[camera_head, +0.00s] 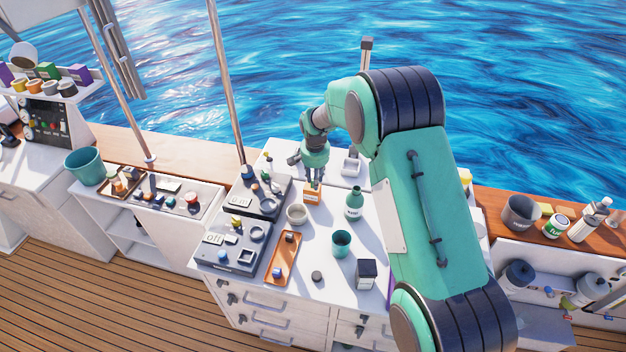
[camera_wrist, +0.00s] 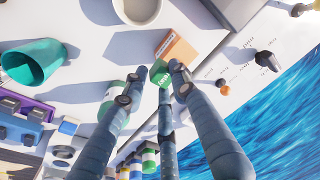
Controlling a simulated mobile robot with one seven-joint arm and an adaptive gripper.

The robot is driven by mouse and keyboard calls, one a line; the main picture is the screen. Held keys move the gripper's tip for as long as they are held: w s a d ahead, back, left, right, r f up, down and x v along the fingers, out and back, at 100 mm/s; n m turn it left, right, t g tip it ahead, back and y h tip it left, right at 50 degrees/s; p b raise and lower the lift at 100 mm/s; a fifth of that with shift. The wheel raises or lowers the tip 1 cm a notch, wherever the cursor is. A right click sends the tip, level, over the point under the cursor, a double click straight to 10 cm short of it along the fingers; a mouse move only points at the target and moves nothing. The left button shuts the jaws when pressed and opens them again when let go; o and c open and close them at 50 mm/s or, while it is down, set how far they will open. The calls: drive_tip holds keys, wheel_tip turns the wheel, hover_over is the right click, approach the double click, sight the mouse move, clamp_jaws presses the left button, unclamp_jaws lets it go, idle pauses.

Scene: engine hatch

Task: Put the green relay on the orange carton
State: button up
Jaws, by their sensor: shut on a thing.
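The green relay (camera_wrist: 160,78) is a small green block with white lettering, held between the fingertips of my gripper (camera_wrist: 161,73) in the wrist view. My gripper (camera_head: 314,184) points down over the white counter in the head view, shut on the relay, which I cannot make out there. The orange carton (camera_head: 312,198) stands directly below my fingertips. In the wrist view the orange carton (camera_wrist: 178,47) shows right beside and behind the relay. I cannot tell whether the relay touches its top.
A pale bowl (camera_head: 297,215) stands close left of the carton, and a green bottle (camera_head: 354,205) to its right. A teal cup (camera_head: 341,243), a dark box (camera_head: 366,274) and an orange tray (camera_head: 284,259) are nearer the front. Device panels (camera_head: 231,246) fill the counter's left side.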

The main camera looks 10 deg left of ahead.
drive_tip(key=shift+w+a+f, duration=0.1)
drive_tip(key=shift+w+a, duration=0.35)
drive_tip(key=shift+w, duration=0.4)
drive_tip(key=shift+w+a+f, duration=0.1)
drive_tip(key=shift+w+a, duration=0.3)
drive_tip(key=shift+w, duration=0.45)
drive_tip(key=shift+f, duration=0.1)
drive_tip(key=shift+f+p, duration=0.4)
drive_tip(key=shift+f, duration=1.2)
drive_tip(key=shift+f, duration=0.2)
drive_tip(key=o, duration=1.1)
drive_tip(key=shift+r, duration=0.2)
wheel_tip(320, 180, up, 12)
drive_tip(key=s+b, duration=0.1)
drive_tip(key=shift+s+d, duration=0.15)
drive_tip(key=shift+s, duration=0.1)
